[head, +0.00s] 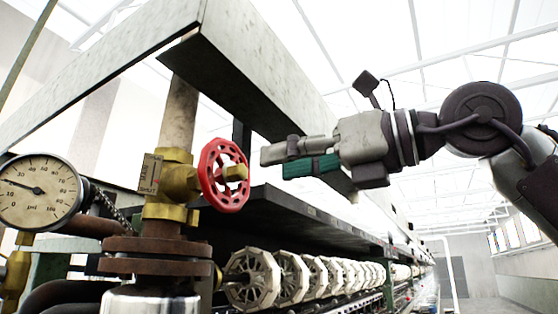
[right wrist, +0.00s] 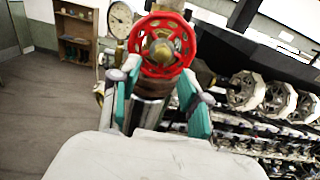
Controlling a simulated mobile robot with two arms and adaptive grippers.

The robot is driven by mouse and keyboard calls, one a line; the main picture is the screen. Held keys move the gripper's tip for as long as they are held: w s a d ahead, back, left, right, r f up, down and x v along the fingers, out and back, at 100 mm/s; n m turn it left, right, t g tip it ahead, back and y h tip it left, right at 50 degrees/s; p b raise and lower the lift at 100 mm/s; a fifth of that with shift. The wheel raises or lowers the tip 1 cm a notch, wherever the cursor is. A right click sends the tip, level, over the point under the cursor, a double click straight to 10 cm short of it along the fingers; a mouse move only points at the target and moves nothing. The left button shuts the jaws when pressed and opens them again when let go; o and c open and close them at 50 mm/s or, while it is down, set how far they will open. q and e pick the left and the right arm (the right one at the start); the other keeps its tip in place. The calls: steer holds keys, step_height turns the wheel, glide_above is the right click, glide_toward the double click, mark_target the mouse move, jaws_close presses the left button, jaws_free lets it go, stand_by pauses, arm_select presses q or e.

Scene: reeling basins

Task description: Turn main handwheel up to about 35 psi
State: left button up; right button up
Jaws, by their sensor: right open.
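The red handwheel (head: 207,176) sits on a brass valve (head: 170,183) on a vertical pipe, left of centre in the head view. The pressure gauge (head: 37,191) is at far left; its needle points left and slightly up, in the low part of the scale, roughly between 10 and 20. My right gripper (head: 275,155) is just right of the wheel, open and empty, pointing toward it with a visible gap. In the right wrist view, the handwheel (right wrist: 133,50) lies ahead of the open fingers (right wrist: 157,90), slightly above their tips. My left gripper is not in view.
A grey beam frame (head: 275,80) runs above the valve, close over my gripper. A row of pale reels (head: 252,279) extends below and behind. In the right wrist view, a wooden shelf (right wrist: 77,35) stands at far left, with open floor (right wrist: 50,110) before it.

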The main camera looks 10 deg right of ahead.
mark_target(245, 172)
steer(key=p+x, duration=0.2)
steer(key=x, duration=0.4)
steer(key=shift+w+d+r, duration=0.1)
steer(key=shift+d, duration=0.05)
steer(key=shift+w+a, duration=0.15)
steer(key=shift+a, duration=0.2)
steer(key=shift+d, duration=0.2)
steer(key=shift+c, duration=0.2)
